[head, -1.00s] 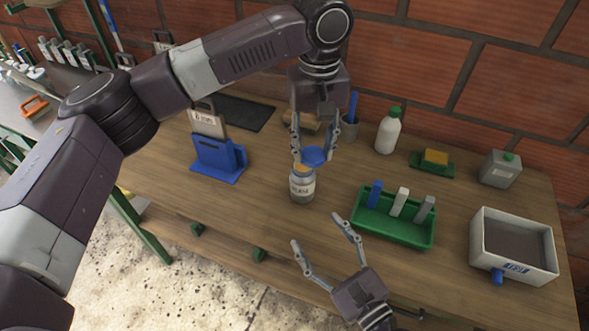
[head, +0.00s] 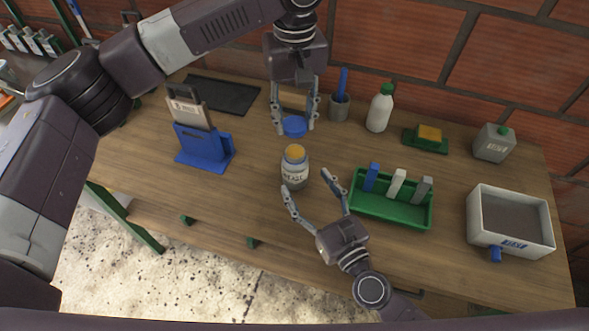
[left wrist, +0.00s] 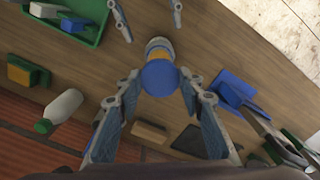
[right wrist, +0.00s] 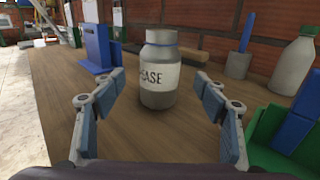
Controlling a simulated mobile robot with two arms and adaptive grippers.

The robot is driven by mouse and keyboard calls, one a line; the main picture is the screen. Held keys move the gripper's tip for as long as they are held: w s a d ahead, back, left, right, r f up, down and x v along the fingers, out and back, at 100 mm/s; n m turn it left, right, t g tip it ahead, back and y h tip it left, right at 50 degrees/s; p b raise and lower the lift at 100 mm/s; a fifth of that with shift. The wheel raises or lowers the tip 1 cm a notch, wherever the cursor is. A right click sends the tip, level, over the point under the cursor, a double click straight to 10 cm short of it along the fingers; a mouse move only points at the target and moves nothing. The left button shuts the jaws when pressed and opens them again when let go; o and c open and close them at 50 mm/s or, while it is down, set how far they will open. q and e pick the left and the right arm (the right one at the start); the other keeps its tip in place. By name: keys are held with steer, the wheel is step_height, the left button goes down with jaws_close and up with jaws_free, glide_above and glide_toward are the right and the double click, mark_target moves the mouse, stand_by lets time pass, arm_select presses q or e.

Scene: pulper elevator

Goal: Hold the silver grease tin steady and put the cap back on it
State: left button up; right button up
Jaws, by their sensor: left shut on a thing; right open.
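The silver grease tin (head: 295,169) stands upright on the bench, uncapped, with orange grease showing at its mouth. It also shows in the right wrist view (right wrist: 160,72), label facing that camera. The blue cap (head: 294,127) is in my left gripper (head: 294,128), which is shut on it behind and above the tin. The cap fills the middle of the left wrist view (left wrist: 159,78), partly covering the tin (left wrist: 159,47). My right gripper (head: 310,180) is open in front of the tin, fingers pointing at it and not closed around it.
A green tray (head: 392,210) with several upright blocks stands right of the tin. A blue holder (head: 203,150) is to the left. A grey cup (head: 339,108), white bottle (head: 380,108), sponge on a green dish (head: 426,140) and white box (head: 509,222) stand farther off.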

mark_target(295, 165)
steer(key=x, duration=0.7)
arm_select(q)
steer(key=shift+s+r, duration=0.1)
arm_select(e)
steer(key=shift+r, duration=0.1)
arm_select(q)
steer(key=shift+d, duration=0.1)
arm_select(e)
steer(key=shift+d, duration=0.1)
steer(key=c, duration=1.8)
arm_select(q)
steer(key=shift+f, duration=2.5)
